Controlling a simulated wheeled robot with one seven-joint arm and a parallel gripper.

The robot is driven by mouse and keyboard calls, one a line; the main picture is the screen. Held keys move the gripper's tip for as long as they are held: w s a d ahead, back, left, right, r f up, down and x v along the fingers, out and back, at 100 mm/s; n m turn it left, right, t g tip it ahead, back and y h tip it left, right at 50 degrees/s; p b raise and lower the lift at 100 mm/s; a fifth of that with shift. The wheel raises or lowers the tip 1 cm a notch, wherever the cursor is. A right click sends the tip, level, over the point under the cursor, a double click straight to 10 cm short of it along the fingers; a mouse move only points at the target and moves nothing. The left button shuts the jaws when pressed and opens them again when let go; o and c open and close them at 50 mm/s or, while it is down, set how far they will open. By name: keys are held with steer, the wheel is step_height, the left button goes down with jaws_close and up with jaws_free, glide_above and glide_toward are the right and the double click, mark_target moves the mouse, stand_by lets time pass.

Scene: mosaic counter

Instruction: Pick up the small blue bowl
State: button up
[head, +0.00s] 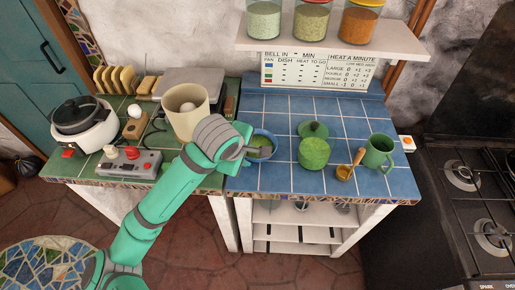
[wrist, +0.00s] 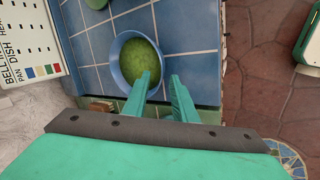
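The small blue bowl (head: 273,140) stands on the blue tiled part of the counter, near its left side, and looks green inside. In the wrist view the bowl (wrist: 113,62) is upright above the fingers. My gripper (wrist: 161,77) is open, with a gap between its two fingers. The left finger overlaps the bowl's inside and the right finger lies just outside its right rim. I cannot tell whether either finger touches the bowl. In the head view my gripper (head: 249,151) reaches the bowl from the left and hides part of it.
A large cream pot (head: 184,122) stands behind my arm at left. A shelf (head: 400,44) with jars hangs above.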

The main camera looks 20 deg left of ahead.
steer(key=shift+x, duration=1.85)
jaws_close()
steer(key=shift+r, duration=0.1)
